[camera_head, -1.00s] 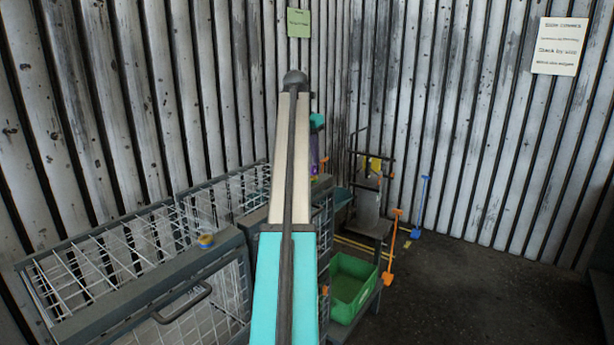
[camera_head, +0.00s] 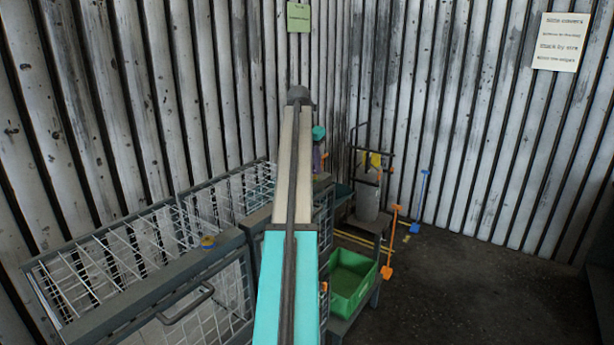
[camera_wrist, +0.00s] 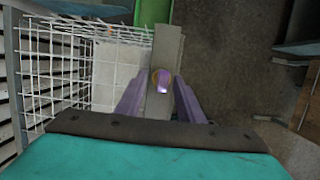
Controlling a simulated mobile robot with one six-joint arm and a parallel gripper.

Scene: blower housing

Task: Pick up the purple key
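In the wrist view, a small shiny purple thing with a yellow-orange rim (camera_wrist: 162,82) sits over a grey rail (camera_wrist: 167,48). I cannot make out a key shape, so I cannot tell whether it is the purple key. My gripper's two purple fingers (camera_wrist: 161,88) are open, one on each side of it, with a gap visible on both sides. In the head view, my gripper (camera_head: 317,158) is small beyond my arm, above the far end of the wire cages. The thing between the fingers cannot be made out there.
Wire cages (camera_head: 130,260) with grey rails stand left. A small orange-and-blue round thing (camera_head: 207,241) sits on the near rail. A green bin (camera_head: 350,281) is on a low shelf. Orange (camera_head: 389,245) and blue (camera_head: 421,200) shovels stand right, beside open dark floor.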

